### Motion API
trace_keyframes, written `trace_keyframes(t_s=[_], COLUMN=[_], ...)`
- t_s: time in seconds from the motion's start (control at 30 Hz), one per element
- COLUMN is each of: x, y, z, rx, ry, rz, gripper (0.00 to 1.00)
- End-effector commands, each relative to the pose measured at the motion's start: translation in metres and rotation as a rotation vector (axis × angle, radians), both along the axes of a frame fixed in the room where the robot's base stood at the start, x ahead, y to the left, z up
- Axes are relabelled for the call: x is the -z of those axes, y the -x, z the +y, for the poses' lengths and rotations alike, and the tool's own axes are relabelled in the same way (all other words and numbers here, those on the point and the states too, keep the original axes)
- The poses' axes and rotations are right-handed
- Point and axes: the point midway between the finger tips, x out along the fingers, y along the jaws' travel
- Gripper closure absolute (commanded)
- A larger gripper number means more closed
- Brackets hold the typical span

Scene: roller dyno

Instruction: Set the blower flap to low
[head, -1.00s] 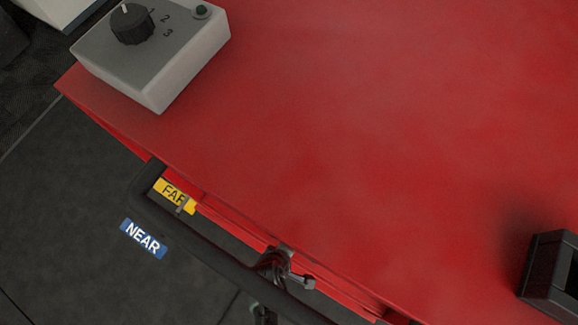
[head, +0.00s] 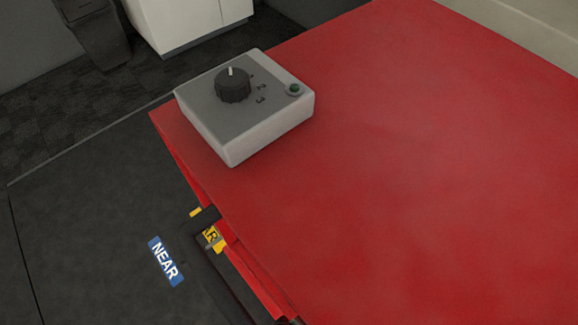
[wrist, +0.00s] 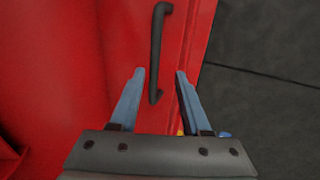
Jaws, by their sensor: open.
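In the wrist view my gripper (wrist: 160,72) is open, with its two blue fingers pointing up the picture. A dark bar handle (wrist: 157,50) on a red panel (wrist: 180,40) shows between and beyond the fingertips. Its lower end lies between the fingers in the picture; I cannot tell the distance. My gripper is not seen in the head view. No part is clearly marked as the blower flap. The head view shows a blue NEAR label (head: 165,261), a partly hidden yellow label (head: 218,243) and a dark bar (head: 228,282) beside the red top's edge.
A grey control box (head: 244,130) with a black knob (head: 233,87) and numbers sits on the red top (head: 420,170), which is otherwise clear. A white cabinet (head: 180,20) stands behind. Dark floor (head: 90,230) lies to the left.

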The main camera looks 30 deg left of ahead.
Motion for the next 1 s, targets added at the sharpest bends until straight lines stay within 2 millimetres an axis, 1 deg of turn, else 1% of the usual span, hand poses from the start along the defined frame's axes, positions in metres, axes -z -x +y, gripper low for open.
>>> trace_keyframes(t_s=[0.03, 0.1, 0.3, 0.4, 0.5, 0.6, 1.0], x=[-0.016, -0.031, -0.071, -0.085, -0.094, -0.099, -0.100], y=[0.004, 0.010, 0.026, 0.032, 0.036, 0.038, 0.038], z=[0.001, 0.003, 0.008, 0.010, 0.011, 0.012, 0.012], rx=[-0.001, -0.003, -0.003, -0.002, -0.002, -0.001, -0.001], ry=[0.000, 0.000, 0.000, 0.000, 0.000, 0.001, 0.001], rz=[0.001, 0.001, 0.003, 0.004, 0.004, 0.006, 0.006], gripper=[0.53, 0.53, 0.53, 0.53, 0.53, 0.53, 0.53])
